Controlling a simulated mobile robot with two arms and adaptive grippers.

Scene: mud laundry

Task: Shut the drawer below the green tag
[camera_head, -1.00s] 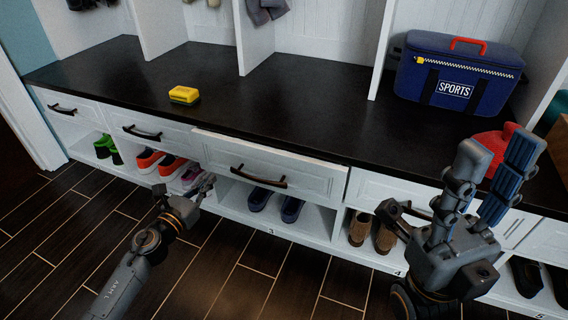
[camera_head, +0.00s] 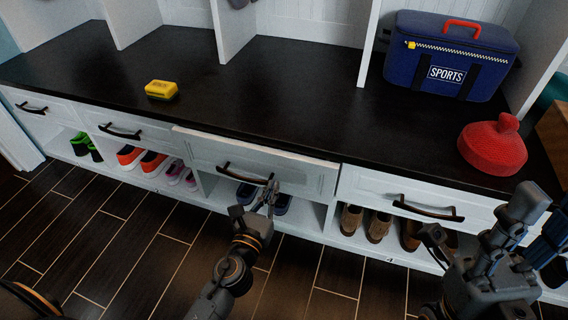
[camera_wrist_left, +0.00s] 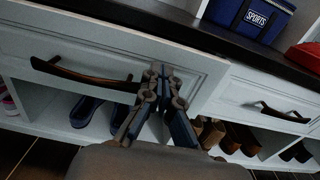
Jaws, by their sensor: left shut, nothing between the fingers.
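One white drawer (camera_head: 308,178) under the black bench top stands slightly out from its neighbours. It has a dark curved handle (camera_head: 240,174). My left gripper (camera_head: 271,190) is shut and empty, in front of this drawer at the right end of the handle. In the left wrist view its fingertips (camera_wrist_left: 162,70) point at the drawer front (camera_wrist_left: 180,62), right of the handle (camera_wrist_left: 80,76). I cannot tell whether they touch it. My right gripper (camera_head: 542,215) is open and empty at the lower right. I see no green tag in either view.
The closed-looking drawer (camera_head: 360,185) to the right has its own handle. Shoes (camera_head: 350,219) fill the cubbies below. On the bench top lie a yellow block (camera_head: 161,90), a blue SPORTS bag (camera_head: 445,60) and a red rounded object (camera_head: 492,147). Wood-look floor (camera_head: 130,240) lies open in front.

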